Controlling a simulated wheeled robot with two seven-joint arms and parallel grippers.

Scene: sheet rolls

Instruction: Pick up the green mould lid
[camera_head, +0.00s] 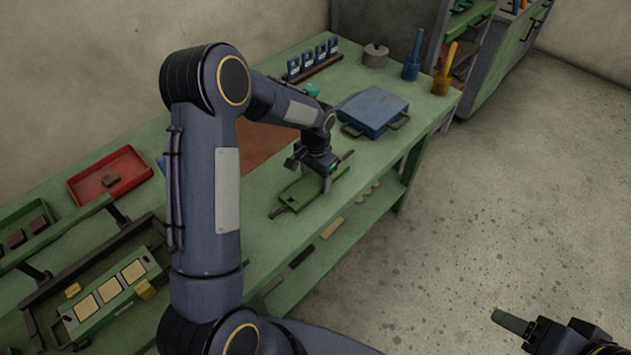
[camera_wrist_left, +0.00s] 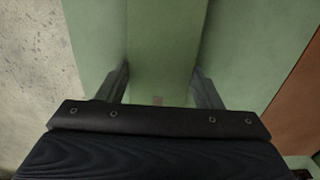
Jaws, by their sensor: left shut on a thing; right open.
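The green mould lid (camera_head: 298,194) is a flat green piece with a dark handle at its near end, at the front edge of the green bench. My left gripper (camera_head: 325,172) is over the lid and shut on it. In the left wrist view the lid (camera_wrist_left: 160,45) runs between the two fingers. The gripper hides part of the lid, and I cannot tell whether it is clear of the bench. My right gripper (camera_head: 540,326) is open at the lower right, over the floor, away from the bench.
A blue case (camera_head: 374,109) with handles lies just beyond the lid. A red tray (camera_head: 108,176) and a green mould with tan squares (camera_head: 108,290) are at the left. Blue and yellow tools (camera_head: 441,82) stand at the far end. A lower shelf (camera_head: 325,250) holds small pieces.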

